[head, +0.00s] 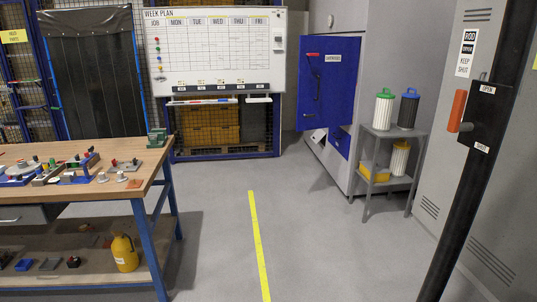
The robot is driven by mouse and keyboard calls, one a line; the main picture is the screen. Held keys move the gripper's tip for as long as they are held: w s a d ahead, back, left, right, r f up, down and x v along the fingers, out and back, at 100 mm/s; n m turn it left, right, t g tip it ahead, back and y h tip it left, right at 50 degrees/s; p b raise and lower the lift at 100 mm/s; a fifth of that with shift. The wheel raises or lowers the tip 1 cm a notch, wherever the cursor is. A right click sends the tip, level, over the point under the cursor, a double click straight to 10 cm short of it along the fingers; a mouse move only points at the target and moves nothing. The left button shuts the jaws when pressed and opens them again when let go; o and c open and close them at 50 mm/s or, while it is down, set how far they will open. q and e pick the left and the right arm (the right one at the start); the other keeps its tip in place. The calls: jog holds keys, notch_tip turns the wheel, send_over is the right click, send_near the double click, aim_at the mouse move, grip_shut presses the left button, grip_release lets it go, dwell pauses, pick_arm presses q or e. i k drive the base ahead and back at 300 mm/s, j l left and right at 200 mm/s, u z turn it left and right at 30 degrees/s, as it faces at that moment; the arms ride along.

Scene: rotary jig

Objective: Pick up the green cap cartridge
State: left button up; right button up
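The green cap cartridge (383,110) has a white ribbed body and a green cap with a handle loop. It stands upright on the top shelf of a grey stand at the right. A third cartridge with a yellow cap (399,160) stands on the lower shelf. Neither of my grippers is in view, so nothing shows touching the cartridges.
The grey stand (394,133) is beside a cabinet with an open blue door (329,85). A black post (466,200) and an orange handle (456,110) are at the right. A workbench (152,168) is at left. The floor between, with a yellow line (259,245), is clear.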

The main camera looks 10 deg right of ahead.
aim_at(384, 105)
jog(key=i+z, duration=0.15)
jog(key=i, duration=0.45)
jog(key=i+z, duration=0.1)
jog(key=i, duration=0.5)
jog(key=i+j+z, duration=0.15)
jog(key=i, duration=0.45)
jog(key=i+j+z, duration=0.15)
jog(key=i, duration=0.4)
